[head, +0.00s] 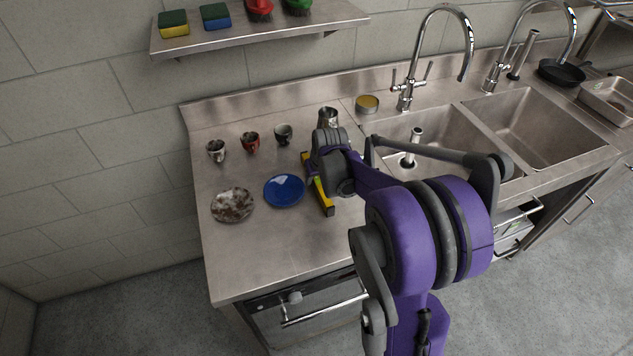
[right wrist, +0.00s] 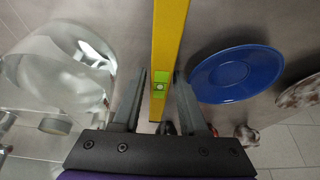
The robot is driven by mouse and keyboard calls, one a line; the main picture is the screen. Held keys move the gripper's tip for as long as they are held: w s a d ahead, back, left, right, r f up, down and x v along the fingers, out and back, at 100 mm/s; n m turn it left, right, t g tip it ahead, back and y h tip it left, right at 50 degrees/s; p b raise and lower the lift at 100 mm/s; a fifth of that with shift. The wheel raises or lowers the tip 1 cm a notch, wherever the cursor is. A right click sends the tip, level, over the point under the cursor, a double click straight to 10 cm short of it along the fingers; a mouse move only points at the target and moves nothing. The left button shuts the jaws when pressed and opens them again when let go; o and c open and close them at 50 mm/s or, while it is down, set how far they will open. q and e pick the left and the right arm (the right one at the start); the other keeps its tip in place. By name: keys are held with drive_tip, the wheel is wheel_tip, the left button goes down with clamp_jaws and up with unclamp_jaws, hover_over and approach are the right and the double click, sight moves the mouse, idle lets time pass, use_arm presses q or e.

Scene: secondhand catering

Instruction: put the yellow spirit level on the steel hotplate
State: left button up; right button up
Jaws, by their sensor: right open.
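The yellow spirit level (head: 326,203) lies on the steel counter, right of the blue plate, partly hidden by my right gripper in the head view. My right gripper (head: 315,175) is over it. In the right wrist view the spirit level (right wrist: 171,45) runs lengthwise between the open fingers of my right gripper (right wrist: 161,76), with its green vial near the fingertips. One finger shows on each side; I cannot tell whether either touches it. I cannot make out a separate steel hotplate. My left gripper is not in view.
The blue plate (head: 284,190) and a mottled plate (head: 232,205) lie left of the level. Several small cups (head: 250,142) and a metal pitcher (head: 328,118) stand behind. A sink (head: 445,135) is to the right. The counter's front (head: 265,250) is bare.

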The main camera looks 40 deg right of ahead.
clamp_jaws()
drive_tip(key=shift+r, duration=0.1)
